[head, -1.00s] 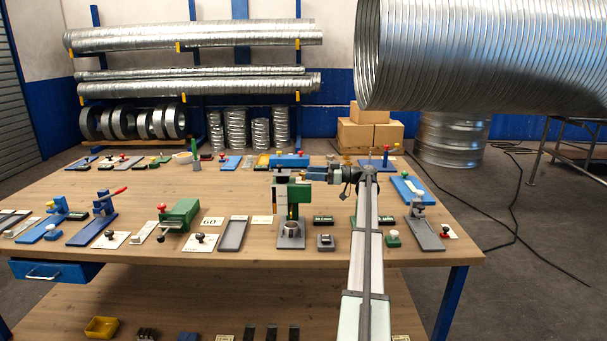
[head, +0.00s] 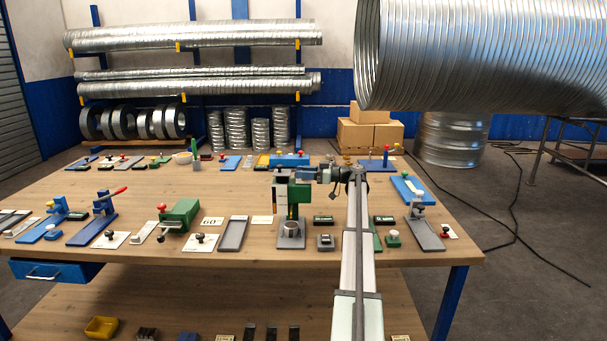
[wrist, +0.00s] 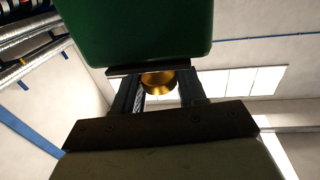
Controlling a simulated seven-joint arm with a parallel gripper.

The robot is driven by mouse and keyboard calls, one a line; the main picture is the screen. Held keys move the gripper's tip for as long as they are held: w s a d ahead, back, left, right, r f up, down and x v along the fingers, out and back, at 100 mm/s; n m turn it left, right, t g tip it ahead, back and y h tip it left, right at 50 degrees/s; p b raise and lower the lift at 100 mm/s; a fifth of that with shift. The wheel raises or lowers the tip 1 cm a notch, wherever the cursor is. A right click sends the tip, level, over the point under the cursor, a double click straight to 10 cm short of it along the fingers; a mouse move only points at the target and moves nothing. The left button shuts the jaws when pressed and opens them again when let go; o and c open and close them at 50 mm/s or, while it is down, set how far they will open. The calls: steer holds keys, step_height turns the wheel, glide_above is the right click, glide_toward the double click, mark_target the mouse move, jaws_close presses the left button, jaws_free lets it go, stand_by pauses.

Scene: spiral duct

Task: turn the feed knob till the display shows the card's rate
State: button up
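The green machine (head: 292,190) stands on a grey base near the middle of the bench. My gripper (head: 319,175) is at its upper right side, pointing left. In the wrist view the machine's green body (wrist: 140,30) fills the top. A round brass-coloured knob (wrist: 160,83) shows between the two spread fingertips of my gripper (wrist: 161,88). I see no clear grip on it. In the head view the knob is hidden by my gripper. A white card (head: 212,221) reading about 60 lies left of the machine. A small dark display (head: 323,221) lies right of it; its digits are unreadable.
A second dark display unit (head: 383,220) lies further right, beyond my arm. A grey box (head: 325,241) sits in front of the first one. A green clamp-like device (head: 179,216) and a grey tray (head: 232,234) stand to the left. Bare bench shows along the front.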

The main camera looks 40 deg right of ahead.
steer(key=c, duration=0.4)
steer(key=shift+s+a+m+t+h, duration=0.1)
steer(key=shift+m+t+h, duration=0.3)
steer(key=shift+h, duration=0.2)
steer(key=shift+s+a+m+t+h, duration=0.1)
steer(key=shift+m+t+h, duration=0.2)
steer(key=shift+m+h, duration=0.25)
steer(key=m+t+h, duration=0.1)
steer(key=m+h, duration=0.1)
steer(key=h, duration=0.1)
steer(key=shift+w, duration=0.1)
steer(key=shift+d+m+t+h, duration=0.2)
steer(key=shift+m+t+h, duration=0.15)
steer(key=shift+h, duration=0.2)
steer(key=o, duration=0.9)
steer(key=v, duration=1.3)
steer(key=shift+s+d, duration=0.1)
steer(key=shift+s, duration=0.25)
